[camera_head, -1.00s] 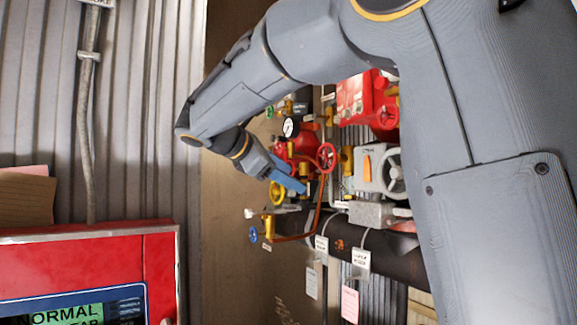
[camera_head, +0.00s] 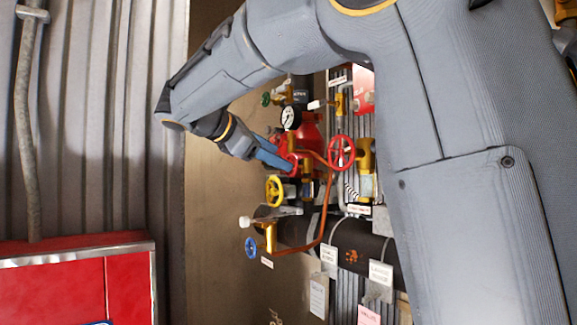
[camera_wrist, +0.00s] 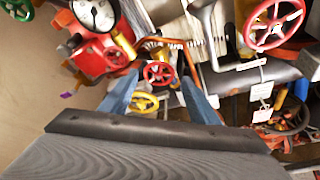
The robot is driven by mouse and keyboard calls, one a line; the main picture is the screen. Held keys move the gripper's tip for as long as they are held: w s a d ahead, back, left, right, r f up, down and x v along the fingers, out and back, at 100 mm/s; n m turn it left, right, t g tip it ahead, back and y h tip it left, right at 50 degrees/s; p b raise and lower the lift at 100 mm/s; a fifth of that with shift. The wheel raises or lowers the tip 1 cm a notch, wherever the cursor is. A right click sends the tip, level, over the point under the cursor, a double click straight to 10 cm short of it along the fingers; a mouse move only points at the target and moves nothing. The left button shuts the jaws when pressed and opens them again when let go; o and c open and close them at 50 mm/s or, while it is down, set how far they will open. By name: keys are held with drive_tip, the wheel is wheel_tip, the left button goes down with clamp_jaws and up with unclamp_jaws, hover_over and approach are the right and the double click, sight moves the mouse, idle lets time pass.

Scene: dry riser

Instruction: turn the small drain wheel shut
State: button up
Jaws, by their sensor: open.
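Several small handwheels show, and I cannot read a label that says which is the drain wheel. A small red wheel (camera_wrist: 158,74) sits between the fingertips of my gripper (camera_wrist: 158,82) in the wrist view, seemingly beyond them. A yellow wheel (camera_head: 274,191) is just below my gripper (camera_head: 278,159) in the head view; in the wrist view it shows lower (camera_wrist: 145,103). A blue wheel (camera_head: 251,248) is lower left on a brass valve. A larger red wheel (camera_head: 341,152) is to the right. My gripper is open and holds nothing; contact cannot be told.
A pressure gauge (camera_head: 290,118) and a green wheel (camera_head: 265,99) are above my gripper. A thin copper pipe (camera_head: 322,222) curves down past the wheels to a dark thick pipe (camera_head: 350,247). A red cabinet (camera_head: 60,290) stands lower left. The brown wall at left is bare.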

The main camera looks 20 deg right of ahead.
drive_tip(key=shift+p+x, duration=1.35)
drive_tip(key=shift+x, duration=2.2)
drive_tip(key=c, duration=0.8)
